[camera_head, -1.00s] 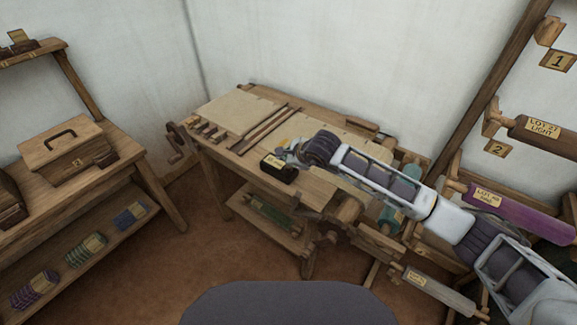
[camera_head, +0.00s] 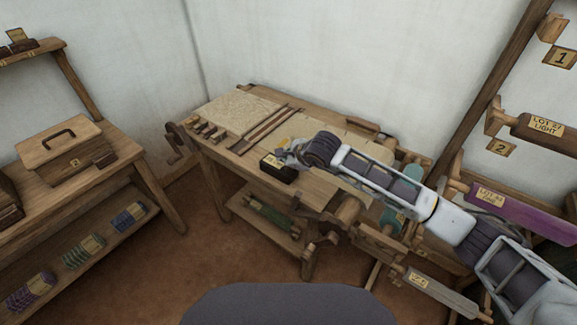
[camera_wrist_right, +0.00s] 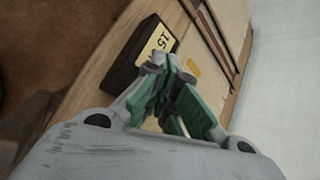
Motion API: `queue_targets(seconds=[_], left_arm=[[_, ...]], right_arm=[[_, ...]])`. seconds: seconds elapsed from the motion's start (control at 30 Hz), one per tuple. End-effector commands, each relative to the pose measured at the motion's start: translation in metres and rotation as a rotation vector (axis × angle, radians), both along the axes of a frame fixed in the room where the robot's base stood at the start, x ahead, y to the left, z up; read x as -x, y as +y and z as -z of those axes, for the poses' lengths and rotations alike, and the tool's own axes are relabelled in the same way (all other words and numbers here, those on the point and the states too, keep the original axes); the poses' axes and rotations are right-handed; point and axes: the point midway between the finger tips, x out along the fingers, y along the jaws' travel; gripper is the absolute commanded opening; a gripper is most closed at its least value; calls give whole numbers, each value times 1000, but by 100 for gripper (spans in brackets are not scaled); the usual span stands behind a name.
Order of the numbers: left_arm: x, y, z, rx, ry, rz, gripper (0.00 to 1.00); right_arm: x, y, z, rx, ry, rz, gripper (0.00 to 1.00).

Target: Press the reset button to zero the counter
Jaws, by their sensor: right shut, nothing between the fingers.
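The counter (camera_head: 278,169) is a small dark box with a yellow face, near the front edge of the loom bench (camera_head: 225,160). In the right wrist view the counter (camera_wrist_right: 122,72) shows dark characters that look like "15", with the rest of the face covered by my fingers. My right gripper (camera_head: 284,155) is shut and empty, its green-padded fingers pointing at the counter. In the wrist view the fingertips (camera_wrist_right: 160,66) overlap the face's near end; I cannot tell whether they touch it. The reset button cannot be made out. My left gripper is not in view.
A side table with a lidded wooden box (camera_head: 68,150) stands at the left, with yarn bundles on its lower shelf. A rack with labelled rolls (camera_head: 540,127) stands at the right. Wooden bars (camera_head: 265,130) lie across the bench behind the counter. The floor between is clear.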

Motion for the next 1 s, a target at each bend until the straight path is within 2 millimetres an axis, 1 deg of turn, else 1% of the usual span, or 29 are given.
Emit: queue_targets(seconds=[0.3, 0.47, 0.73, 1.0], left_arm=[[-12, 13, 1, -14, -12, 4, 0], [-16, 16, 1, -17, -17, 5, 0], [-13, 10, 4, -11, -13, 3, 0], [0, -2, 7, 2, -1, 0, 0]], right_arm=[[0, 0, 2, 0, 0, 0, 0], [0, 0, 3, 0, 0, 0, 0], [0, 0, 4, 0, 0, 0, 0], [0, 0, 6, 0, 0, 0, 0]])
